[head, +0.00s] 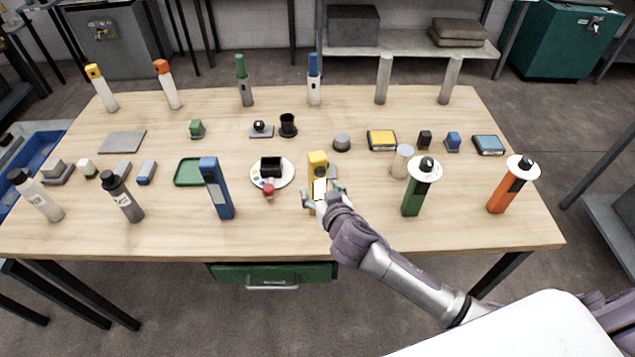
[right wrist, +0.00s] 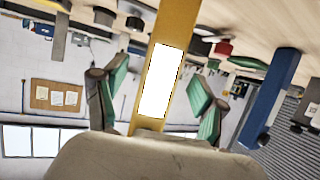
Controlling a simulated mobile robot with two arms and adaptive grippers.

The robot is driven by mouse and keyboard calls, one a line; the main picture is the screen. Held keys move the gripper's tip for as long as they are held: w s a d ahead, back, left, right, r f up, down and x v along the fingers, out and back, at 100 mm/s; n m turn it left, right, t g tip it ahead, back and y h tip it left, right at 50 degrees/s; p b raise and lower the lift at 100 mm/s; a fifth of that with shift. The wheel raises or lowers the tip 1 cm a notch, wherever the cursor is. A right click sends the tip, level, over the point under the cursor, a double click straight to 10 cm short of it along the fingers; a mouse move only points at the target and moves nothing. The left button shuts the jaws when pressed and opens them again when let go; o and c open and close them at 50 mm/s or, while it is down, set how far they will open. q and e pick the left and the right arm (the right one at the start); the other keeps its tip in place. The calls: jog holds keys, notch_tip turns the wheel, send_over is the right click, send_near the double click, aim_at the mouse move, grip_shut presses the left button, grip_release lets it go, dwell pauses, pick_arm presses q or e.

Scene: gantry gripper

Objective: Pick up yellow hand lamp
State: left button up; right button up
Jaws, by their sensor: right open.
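The yellow hand lamp (head: 318,166) stands upright on the wooden table near the front middle, with a white panel on its side facing me. In the right wrist view the yellow hand lamp (right wrist: 172,38) fills the middle, between the two green-padded fingers. My right gripper (head: 322,198) is at the lamp's lower half, open around it. In the right wrist view my right gripper (right wrist: 157,100) has a finger on each side of the lamp, with visible gaps. The lamp's base is partly hidden by the gripper in the head view. My left gripper is not in view.
A blue hand lamp (head: 216,187) stands further left. A green lamp (head: 415,195) and a glass cup (head: 402,161) stand to the right.

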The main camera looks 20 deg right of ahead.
aim_at(319, 190)
jog(key=shift+x, duration=1.55)
jog(key=c, duration=1.3)
grip_shut()
jog(key=shift+r, duration=0.15)
